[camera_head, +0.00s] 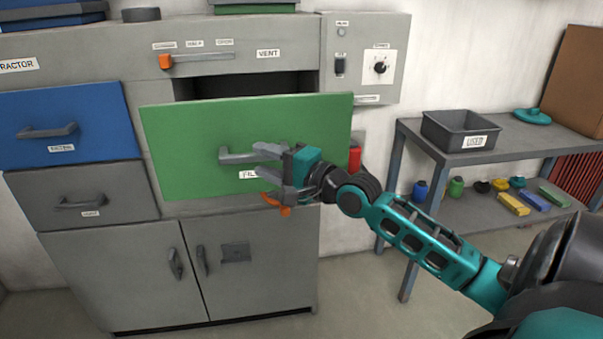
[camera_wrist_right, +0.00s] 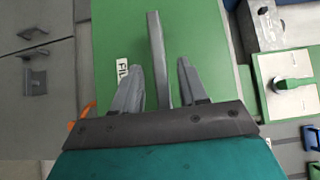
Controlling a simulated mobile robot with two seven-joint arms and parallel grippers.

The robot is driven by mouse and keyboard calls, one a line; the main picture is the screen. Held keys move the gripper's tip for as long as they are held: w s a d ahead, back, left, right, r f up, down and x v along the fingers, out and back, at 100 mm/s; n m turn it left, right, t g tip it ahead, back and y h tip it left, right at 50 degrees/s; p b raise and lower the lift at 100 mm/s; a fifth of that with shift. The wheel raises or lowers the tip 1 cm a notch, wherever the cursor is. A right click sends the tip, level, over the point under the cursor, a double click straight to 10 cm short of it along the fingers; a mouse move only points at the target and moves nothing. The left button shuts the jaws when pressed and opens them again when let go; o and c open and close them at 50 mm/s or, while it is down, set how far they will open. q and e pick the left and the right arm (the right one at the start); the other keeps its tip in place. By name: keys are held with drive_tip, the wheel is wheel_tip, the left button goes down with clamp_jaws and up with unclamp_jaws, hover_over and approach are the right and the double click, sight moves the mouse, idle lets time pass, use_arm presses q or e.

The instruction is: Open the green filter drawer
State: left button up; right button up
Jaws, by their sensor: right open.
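The green filter drawer (camera_head: 190,140) stands out from the grey cabinet, with a dark opening showing above its front. Its label is partly covered by my gripper. Its grey bar handle (camera_head: 235,157) is on the front. My right gripper (camera_head: 265,173) is at the handle with its fingers spread. In the right wrist view, the handle (camera_wrist_right: 155,35) runs between the two open fingers (camera_wrist_right: 158,68), with a gap on each side. The green front (camera_wrist_right: 215,60) fills the area behind them. My left gripper is not in view.
A blue drawer (camera_head: 90,110) and a grey drawer (camera_head: 115,207) are closed at left. An orange slider (camera_head: 166,61) is on the vent panel above. A grey shelf table (camera_head: 525,140) with a bin (camera_head: 445,131) stands at right. Bare floor lies in front.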

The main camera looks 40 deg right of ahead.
drive_tip(key=b+v, duration=0.1)
drive_tip(key=v, duration=0.8)
drive_tip(key=shift+s, duration=0.3)
drive_tip(key=shift+d, duration=0.1)
drive_tip(key=s+a+f+n+g+h, duration=0.1)
drive_tip(key=s+a+f+n, duration=0.15)
drive_tip(key=f, duration=0.45)
drive_tip(key=s+a+f+n+g+h, duration=0.1)
drive_tip(key=f+n+g, duration=0.15)
drive_tip(key=f, duration=0.45)
drive_tip(key=s+a+f+n+g, duration=0.1)
drive_tip(key=s+a+f+n, duration=0.15)
drive_tip(key=f, duration=0.55)
drive_tip(key=s+a+f+n+g, duration=0.2)
drive_tip(key=s+a+f+n, duration=0.2)
drive_tip(key=a+f+n, duration=0.6)
drive_tip(key=a, duration=0.3)
drive_tip(key=shift+s, duration=0.4)
drive_tip(key=shift+d+n, duration=0.1)
drive_tip(key=shift+n, duration=0.15)
